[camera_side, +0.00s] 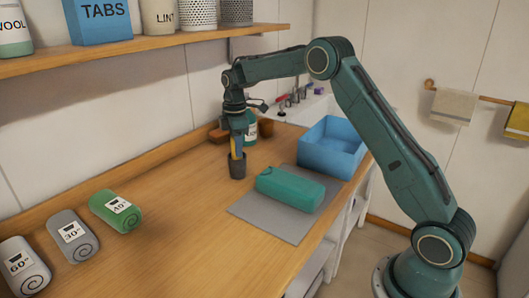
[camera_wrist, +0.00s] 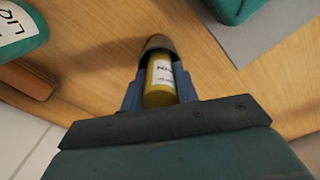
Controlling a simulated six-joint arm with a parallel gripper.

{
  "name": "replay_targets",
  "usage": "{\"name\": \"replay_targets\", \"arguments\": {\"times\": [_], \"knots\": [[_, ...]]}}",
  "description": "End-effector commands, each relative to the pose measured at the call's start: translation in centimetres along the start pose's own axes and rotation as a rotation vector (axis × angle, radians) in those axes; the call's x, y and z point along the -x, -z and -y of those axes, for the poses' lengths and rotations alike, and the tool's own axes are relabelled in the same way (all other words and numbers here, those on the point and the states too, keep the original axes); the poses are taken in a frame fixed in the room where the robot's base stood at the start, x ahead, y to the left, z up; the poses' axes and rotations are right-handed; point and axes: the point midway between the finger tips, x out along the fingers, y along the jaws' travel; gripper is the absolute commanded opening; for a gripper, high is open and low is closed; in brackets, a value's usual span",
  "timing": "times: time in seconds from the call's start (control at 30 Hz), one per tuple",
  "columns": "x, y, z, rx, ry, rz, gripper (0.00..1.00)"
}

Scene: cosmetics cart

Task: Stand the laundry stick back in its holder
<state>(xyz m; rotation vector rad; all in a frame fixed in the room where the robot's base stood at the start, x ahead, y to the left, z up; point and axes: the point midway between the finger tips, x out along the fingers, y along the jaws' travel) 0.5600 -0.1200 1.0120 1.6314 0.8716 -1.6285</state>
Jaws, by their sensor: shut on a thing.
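The laundry stick (camera_side: 239,149) is yellow, and in the wrist view it shows a white label (camera_wrist: 160,83). My gripper (camera_side: 237,143) points down with its blue fingers shut on the stick; in the wrist view the fingers (camera_wrist: 158,95) flank it on both sides. The holder (camera_side: 237,167) is a small dark cup standing on the wooden counter, directly below my gripper. In the wrist view the holder (camera_wrist: 158,42) shows just beyond the stick. The stick's lower end is at or inside the cup's mouth; its depth is hidden.
A green bundle (camera_side: 290,188) lies on a grey mat (camera_side: 245,208) right of the holder. A blue bin (camera_side: 330,150) and a labelled bottle (camera_side: 251,130) stand behind. Rolled towels (camera_side: 115,211) lie at left. A shelf (camera_side: 150,44) hangs above the counter.

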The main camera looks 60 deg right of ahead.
Motion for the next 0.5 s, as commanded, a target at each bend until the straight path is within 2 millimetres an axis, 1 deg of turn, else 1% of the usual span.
{"name": "replay_targets", "arguments": {"times": [0.37, 0.4, 0.47, 0.5], "knots": [[-0.27, 0.00, -0.02, 0.000, -0.001, 0.000, 0.07], [-0.27, 0.01, -0.03, 0.000, -0.001, 0.000, 0.36], [-0.26, 0.01, -0.03, 0.000, -0.001, 0.000, 0.48], [-0.26, 0.01, -0.03, 0.000, -0.001, 0.000, 0.52]]}}
